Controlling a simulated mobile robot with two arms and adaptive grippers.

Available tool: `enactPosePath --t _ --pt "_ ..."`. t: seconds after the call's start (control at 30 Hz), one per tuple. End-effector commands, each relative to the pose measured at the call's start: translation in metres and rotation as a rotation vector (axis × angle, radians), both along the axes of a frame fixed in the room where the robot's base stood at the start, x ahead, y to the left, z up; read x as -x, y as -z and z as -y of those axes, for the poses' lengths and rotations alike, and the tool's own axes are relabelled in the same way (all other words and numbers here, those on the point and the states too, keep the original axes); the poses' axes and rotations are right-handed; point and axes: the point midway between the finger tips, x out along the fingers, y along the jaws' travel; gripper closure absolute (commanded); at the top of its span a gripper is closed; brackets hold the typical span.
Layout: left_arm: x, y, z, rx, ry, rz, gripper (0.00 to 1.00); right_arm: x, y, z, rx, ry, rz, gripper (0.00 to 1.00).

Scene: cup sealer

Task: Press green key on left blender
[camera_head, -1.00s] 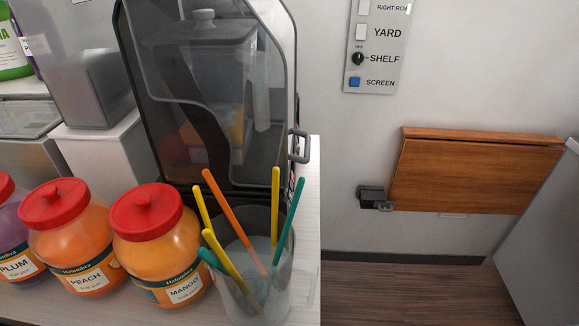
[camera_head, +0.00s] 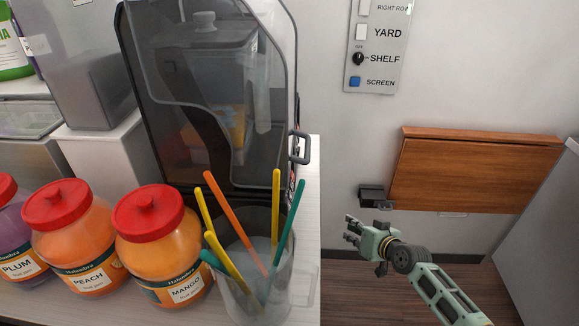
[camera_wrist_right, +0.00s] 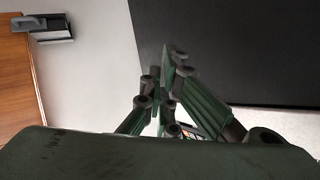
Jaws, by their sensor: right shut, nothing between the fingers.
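A blender (camera_head: 210,100) stands on the counter in the head view, under a smoky clear cover with a grey handle at its right edge. No green key can be made out on it there. Only this one blender is clearly seen. My right gripper (camera_head: 352,230) is shut and empty, to the right of the counter and lower right of the blender, apart from both. In the right wrist view my right gripper (camera_wrist_right: 168,62) points at a large dark surface. My left gripper is not in view.
A cup of coloured straws (camera_head: 250,275) stands in front of the blender. Red-lidded jars (camera_head: 155,240) line the counter to its left. A folded wooden shelf (camera_head: 475,175) and a switch panel (camera_head: 376,50) are on the wall. Open floor lies right of the counter.

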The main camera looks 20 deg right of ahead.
Motion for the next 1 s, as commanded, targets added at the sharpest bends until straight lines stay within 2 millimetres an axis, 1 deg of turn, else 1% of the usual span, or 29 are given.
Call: enactPosePath --t 0.03,0.07,0.1,0.17,0.2,0.27,0.3,0.4,0.5,0.6,0.7,1.0 --pt "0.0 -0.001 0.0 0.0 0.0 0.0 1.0 -0.012 -0.031 -0.001 -0.012 -0.014 0.046 1.0" --pt "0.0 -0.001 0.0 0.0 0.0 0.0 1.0 -0.017 -0.047 -0.002 -0.022 -0.022 0.071 1.0" --pt "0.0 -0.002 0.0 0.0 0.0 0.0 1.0 -0.024 -0.07 -0.003 -0.036 -0.033 0.104 1.0" --pt "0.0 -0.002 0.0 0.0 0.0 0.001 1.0 -0.032 -0.104 -0.008 -0.056 -0.056 0.154 1.0" --pt "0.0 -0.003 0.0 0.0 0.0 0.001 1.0 -0.037 -0.126 -0.012 -0.069 -0.072 0.185 1.0" --pt "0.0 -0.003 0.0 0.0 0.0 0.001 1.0 -0.041 -0.159 -0.017 -0.086 -0.096 0.23 1.0" --pt "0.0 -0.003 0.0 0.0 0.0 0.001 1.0 -0.043 -0.179 -0.022 -0.098 -0.115 0.258 1.0" --pt "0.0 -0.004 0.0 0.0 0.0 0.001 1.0 -0.045 -0.221 -0.033 -0.121 -0.156 0.313 1.0" --pt "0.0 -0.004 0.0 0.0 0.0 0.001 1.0 -0.045 -0.251 -0.042 -0.138 -0.188 0.354 1.0" --pt "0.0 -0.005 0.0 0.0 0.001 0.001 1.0 -0.043 -0.27 -0.048 -0.148 -0.21 0.379 1.0" --pt "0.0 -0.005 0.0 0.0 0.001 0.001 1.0 -0.043 -0.277 -0.05 -0.152 -0.219 0.387 1.0" --pt "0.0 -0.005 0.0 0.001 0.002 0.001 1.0 -0.043 -0.278 -0.051 -0.153 -0.221 0.389 1.0"
